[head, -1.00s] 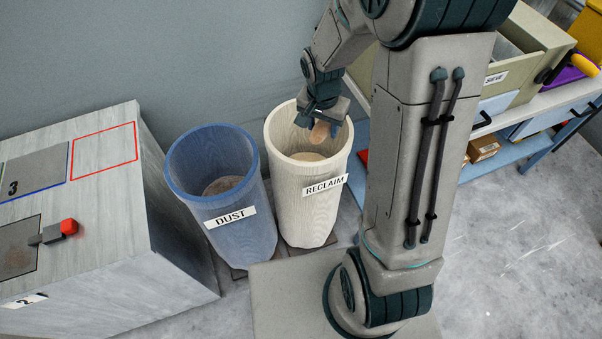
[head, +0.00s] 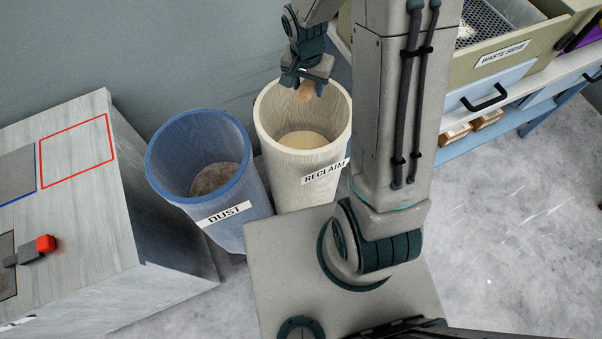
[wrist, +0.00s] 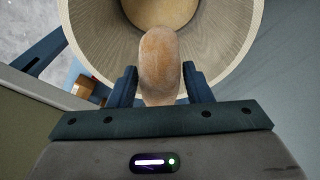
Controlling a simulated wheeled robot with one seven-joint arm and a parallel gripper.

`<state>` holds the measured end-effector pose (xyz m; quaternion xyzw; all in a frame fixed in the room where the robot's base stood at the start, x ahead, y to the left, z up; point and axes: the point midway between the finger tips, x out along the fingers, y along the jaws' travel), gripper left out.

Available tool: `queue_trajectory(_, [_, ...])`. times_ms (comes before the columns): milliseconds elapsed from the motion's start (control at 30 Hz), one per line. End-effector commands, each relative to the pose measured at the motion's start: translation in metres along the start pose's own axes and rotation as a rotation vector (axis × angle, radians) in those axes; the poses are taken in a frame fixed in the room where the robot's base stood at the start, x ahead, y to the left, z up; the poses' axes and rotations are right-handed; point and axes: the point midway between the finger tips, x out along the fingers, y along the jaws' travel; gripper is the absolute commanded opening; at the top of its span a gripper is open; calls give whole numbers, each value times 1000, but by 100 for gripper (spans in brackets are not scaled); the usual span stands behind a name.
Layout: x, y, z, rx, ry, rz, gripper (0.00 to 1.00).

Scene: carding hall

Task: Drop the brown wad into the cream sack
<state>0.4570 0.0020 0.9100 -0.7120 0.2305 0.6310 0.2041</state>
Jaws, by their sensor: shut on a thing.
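The brown wad (head: 305,91) is held in my gripper (head: 304,88), above the mouth of the cream sack (head: 275,118). The sack is a tall cream bin-like container labelled RECLAIM, open at the top, with a pale tan layer inside. In the wrist view the wad (wrist: 160,62) sits between the two dark fingers of my gripper (wrist: 160,85), its far end over the opening of the sack (wrist: 235,35). The wad touches neither the rim nor the contents as far as I can see.
A blue container (head: 235,215) labelled DUST stands just left of the sack, with dark matter inside. A grey cabinet (head: 120,200) with a red knob (head: 45,243) is at the left. A bench with a WASTE SIEVE tray (head: 501,56) is at the right. Open floor lies at lower right.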

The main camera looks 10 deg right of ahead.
Motion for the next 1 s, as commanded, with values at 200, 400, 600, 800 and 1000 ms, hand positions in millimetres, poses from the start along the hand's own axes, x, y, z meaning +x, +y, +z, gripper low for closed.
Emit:
queue_trajectory(200, [17,0,2,-1,0,0,22])
queue_trajectory(400, [16,0,2,-1,0,0,22])
queue_trajectory(600, [16,0,2,-1,0,0,70])
queue_trajectory(800, [16,0,2,-1,0,0,70])
queue_trajectory(1000, [1,-1,1,1,4,-3,70])
